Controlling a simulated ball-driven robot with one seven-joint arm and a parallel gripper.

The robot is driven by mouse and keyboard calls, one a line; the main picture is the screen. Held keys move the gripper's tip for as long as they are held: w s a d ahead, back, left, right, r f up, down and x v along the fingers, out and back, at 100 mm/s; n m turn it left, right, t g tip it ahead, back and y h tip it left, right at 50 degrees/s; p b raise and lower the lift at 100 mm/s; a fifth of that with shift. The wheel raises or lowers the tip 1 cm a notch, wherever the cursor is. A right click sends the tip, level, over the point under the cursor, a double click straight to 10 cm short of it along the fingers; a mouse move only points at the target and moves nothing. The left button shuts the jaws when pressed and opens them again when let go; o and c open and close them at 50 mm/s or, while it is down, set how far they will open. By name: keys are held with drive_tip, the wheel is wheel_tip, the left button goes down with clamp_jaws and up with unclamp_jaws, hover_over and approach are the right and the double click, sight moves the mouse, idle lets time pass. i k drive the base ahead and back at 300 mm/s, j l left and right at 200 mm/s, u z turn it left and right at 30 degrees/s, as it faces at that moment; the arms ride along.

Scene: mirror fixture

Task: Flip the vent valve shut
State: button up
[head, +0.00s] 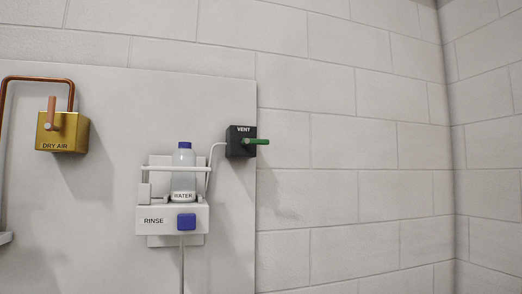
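The vent valve (236,146) is a small black box labelled VENT, at the right edge of the pale wall panel. Its green lever (257,141) sticks out to the right, roughly level. A pale tube runs from the box's left side down toward the rinse unit. My gripper is not in view, and nothing touches the lever.
The yellow DRY AIR valve (62,134) with an upright copper-coloured lever is at the left, with a copper pipe above it. The RINSE holder (154,211) with a blue button (186,222) and a WATER bottle (183,175) sits left of and below the vent valve. Bare block wall lies right.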

sight(246, 141)
drive_tip(key=i, duration=0.3)
drive_tip(key=i+l, duration=0.2)
drive_tip(key=i, duration=0.2)
drive_tip(key=i+l, duration=0.2)
drive_tip(key=i, duration=0.25)
drive_tip(key=i+l, duration=0.2)
drive_tip(key=i, duration=0.2)
drive_tip(key=i+l, duration=0.2)
drive_tip(key=i, duration=0.2)
drive_tip(key=z, duration=0.05)
